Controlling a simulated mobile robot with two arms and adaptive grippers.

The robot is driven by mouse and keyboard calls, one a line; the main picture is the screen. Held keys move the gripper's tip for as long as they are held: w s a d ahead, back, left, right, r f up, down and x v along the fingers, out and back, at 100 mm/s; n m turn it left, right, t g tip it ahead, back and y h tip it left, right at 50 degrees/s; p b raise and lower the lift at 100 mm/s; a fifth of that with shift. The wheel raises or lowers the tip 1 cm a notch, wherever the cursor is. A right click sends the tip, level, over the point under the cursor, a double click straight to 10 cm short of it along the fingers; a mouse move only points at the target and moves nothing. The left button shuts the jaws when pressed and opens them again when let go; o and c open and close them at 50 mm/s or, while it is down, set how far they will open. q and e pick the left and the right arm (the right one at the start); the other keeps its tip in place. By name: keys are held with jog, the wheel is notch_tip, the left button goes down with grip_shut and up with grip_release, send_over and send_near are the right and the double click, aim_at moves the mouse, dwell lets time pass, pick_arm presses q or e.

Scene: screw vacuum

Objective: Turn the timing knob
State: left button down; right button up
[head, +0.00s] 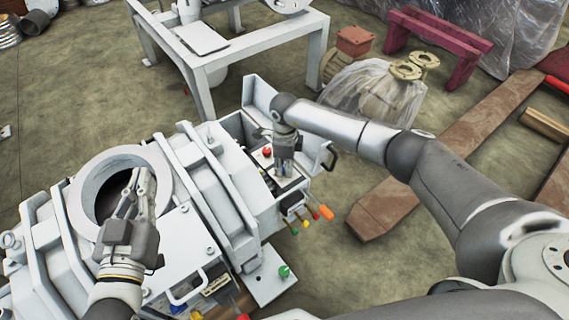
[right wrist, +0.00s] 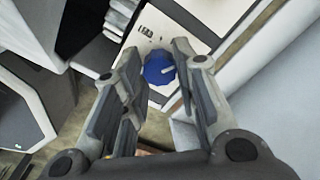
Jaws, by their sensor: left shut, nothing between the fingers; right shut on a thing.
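The timing knob appears to be the blue round knob (right wrist: 158,68) with a pale pointer mark, on a white panel (right wrist: 172,22). My right gripper (right wrist: 160,58) has its fingers on either side of this knob and is shut on it. In the head view my right gripper (head: 284,172) points down into the open control box of the white machine and hides the knob. My left gripper (head: 140,182) is shut and empty, over the machine's round opening at the left.
A red button (head: 267,152) sits beside my right gripper. The box's raised lid (head: 318,150) stands close on the right. Coloured levers (head: 326,212) stick out in front. A green knob (head: 284,271) is on a lower plate. A white metal table (head: 240,50) stands behind.

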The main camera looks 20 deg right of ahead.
dwell(0.4)
jog(key=o, duration=1)
notch_tip(320, 180, up, 12)
jog(key=shift+r, duration=0.1)
jog(key=shift+s, duration=0.1)
